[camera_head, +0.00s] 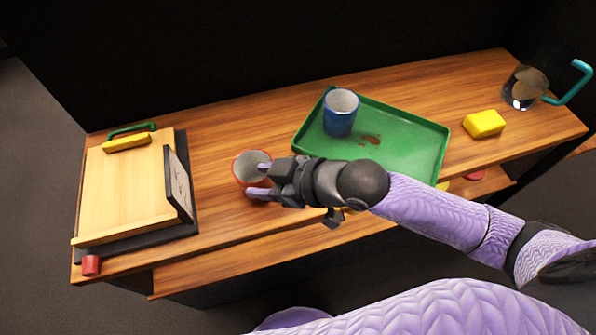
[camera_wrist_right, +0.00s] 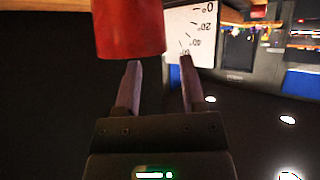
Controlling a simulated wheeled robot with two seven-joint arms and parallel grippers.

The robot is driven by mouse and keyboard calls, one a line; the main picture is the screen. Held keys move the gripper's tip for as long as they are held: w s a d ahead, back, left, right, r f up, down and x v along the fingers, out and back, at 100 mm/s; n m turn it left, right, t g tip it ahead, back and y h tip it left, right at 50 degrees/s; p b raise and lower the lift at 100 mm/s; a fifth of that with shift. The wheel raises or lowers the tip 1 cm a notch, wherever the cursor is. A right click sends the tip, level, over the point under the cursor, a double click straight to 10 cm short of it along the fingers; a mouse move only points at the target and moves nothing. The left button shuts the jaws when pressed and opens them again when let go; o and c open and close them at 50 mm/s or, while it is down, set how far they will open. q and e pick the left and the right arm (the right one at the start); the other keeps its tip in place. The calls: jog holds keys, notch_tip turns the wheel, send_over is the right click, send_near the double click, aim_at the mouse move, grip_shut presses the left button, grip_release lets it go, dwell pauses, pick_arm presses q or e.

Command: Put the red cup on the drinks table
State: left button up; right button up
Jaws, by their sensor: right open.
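The red cup (camera_head: 239,176) stands on the wooden table, left of the green tray, its pale inside facing up in the head view. My right gripper (camera_head: 260,181) is open at the cup's right side, and its fingers overlap the cup in the head view. In the right wrist view the red cup (camera_wrist_right: 130,28) is just beyond the open fingers of my right gripper (camera_wrist_right: 160,75), nearer the left finger. I cannot tell whether they touch. My left gripper is not in view. I cannot tell which surface is the drinks table.
A green tray (camera_head: 408,164) holds a blue cup (camera_head: 338,122). A yellow block (camera_head: 484,124) and a glass jug (camera_head: 523,88) with a teal handle stand to the right. A wooden box (camera_head: 125,190) with a tilted dial panel (camera_head: 179,184) occupies the left end.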

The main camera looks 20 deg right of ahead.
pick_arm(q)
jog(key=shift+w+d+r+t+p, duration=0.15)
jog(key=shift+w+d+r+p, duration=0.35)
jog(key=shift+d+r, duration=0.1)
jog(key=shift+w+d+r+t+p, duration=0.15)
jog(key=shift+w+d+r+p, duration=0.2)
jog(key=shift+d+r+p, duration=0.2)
pick_arm(e)
jog(key=v, duration=0.8)
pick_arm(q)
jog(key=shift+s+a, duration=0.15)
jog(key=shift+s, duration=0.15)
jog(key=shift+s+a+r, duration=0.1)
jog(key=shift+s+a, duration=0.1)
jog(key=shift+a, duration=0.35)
pick_arm(e)
jog(key=shift+w, duration=0.1)
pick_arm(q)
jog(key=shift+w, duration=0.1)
